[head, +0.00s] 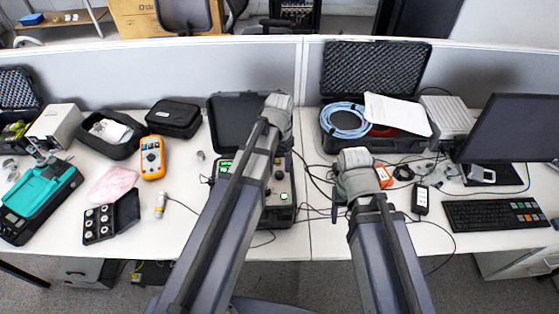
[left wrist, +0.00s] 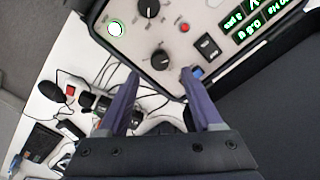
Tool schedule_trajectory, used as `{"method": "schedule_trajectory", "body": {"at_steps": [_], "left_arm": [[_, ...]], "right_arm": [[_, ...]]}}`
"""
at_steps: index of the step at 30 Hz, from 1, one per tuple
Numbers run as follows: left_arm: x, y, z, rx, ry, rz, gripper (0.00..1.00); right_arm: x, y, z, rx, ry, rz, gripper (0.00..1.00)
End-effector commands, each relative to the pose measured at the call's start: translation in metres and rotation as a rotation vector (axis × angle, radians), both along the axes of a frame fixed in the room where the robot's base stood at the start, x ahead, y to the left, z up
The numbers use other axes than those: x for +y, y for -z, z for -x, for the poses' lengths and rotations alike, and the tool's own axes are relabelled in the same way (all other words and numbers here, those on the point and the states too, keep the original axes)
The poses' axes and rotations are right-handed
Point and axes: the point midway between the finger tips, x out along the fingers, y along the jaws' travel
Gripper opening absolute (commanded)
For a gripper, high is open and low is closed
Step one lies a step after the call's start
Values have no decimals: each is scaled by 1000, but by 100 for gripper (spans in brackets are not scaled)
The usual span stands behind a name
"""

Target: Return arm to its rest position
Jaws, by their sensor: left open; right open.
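My left arm (head: 225,215) reaches up and forward over a calibrator (head: 280,190) in an open black case, covering part of it in the head view. My left gripper (left wrist: 158,78) is open and empty in the left wrist view, its two purple fingers apart near the edge of the calibrator's panel (left wrist: 212,18) with its knobs and red button. The arm hides this gripper in the head view. My right arm (head: 385,245) reaches over the desk right of the calibrator. Only a dark sliver of my right gripper (head: 341,203) shows, mostly hidden behind its arm; nothing shows held.
A black case with a blue cable coil (head: 345,120) and paper stands at the back right. A monitor (head: 510,128) and keyboard (head: 495,214) are at right. An orange meter (head: 152,158) and teal device (head: 40,200) stand left. Loose cables cross the middle.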

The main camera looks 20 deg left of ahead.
Motion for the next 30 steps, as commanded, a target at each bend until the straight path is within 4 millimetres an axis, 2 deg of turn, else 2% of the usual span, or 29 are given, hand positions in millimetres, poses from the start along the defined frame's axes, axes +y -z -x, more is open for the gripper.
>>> {"method": "schedule_trajectory", "body": {"at_steps": [1,6,23,26,30], "left_arm": [[0,-14,0,0,0,0,67],[0,-25,0,0,0,0,67],[-1,-24,2,1,0,0,67],[-19,-22,20,6,-1,-10,67],[-62,-16,70,19,-18,-45,67]], "right_arm": [[0,-14,0,0,0,0,66],[0,-25,0,0,-1,0,66],[0,-24,0,0,-1,0,66],[0,-22,0,0,-1,0,66],[0,-16,0,0,-1,0,66]]}}
